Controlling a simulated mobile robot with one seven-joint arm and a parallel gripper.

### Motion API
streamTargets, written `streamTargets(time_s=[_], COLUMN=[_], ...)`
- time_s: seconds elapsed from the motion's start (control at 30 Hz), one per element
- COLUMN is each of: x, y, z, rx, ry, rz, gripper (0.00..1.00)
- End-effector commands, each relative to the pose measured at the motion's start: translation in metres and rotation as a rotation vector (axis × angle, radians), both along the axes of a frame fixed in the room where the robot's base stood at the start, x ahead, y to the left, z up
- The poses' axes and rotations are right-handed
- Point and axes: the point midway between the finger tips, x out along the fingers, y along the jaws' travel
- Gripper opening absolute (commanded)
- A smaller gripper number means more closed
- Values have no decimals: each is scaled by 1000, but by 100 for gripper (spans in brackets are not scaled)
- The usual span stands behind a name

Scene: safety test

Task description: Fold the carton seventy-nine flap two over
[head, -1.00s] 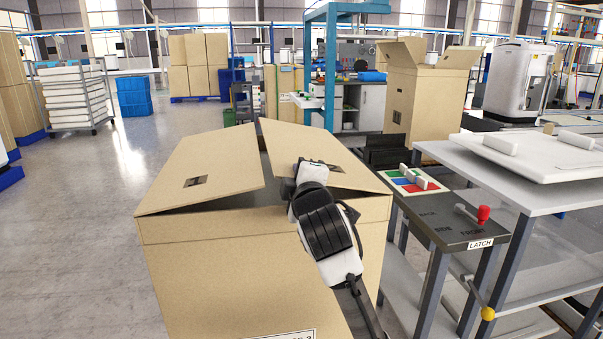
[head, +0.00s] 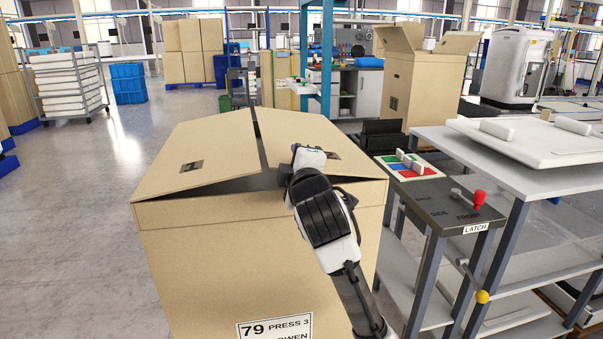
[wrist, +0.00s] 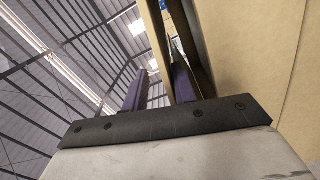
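The cardboard carton (head: 220,260) stands in front of me, with a label (head: 275,328) reading 79 and PRESS 3. Its left flap (head: 215,150) and right flap (head: 290,130) both slope up toward the middle, with a narrow dark gap between them and an opening under their front edges. Which one is flap two is not marked in view. My gripper (head: 308,157) is at the front part of the right flap; its fingertips are hidden there. In the wrist view my gripper's two fingers (wrist: 158,90) stand apart, with a cardboard edge (wrist: 157,45) showing between them; contact is unclear.
At right is a dark stand (head: 450,205) with a LATCH label, a red-knobbed lever (head: 479,199) and a coloured panel (head: 408,167). A grey table (head: 500,165) stands beside it. Another open carton (head: 425,90) is behind.

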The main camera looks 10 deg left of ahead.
Motion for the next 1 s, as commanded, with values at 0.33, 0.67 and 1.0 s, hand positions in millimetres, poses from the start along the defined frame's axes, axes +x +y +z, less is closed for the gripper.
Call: streamTargets(time_s=[0.33, 0.67, 1.0], x=[-68, -114, -119], y=[-30, -50, -53], z=[0, -1, 0], rx=[1, -1, 0], ry=[-3, -1, 0], rz=[-2, -2, -1], gripper=[27, 27, 27])
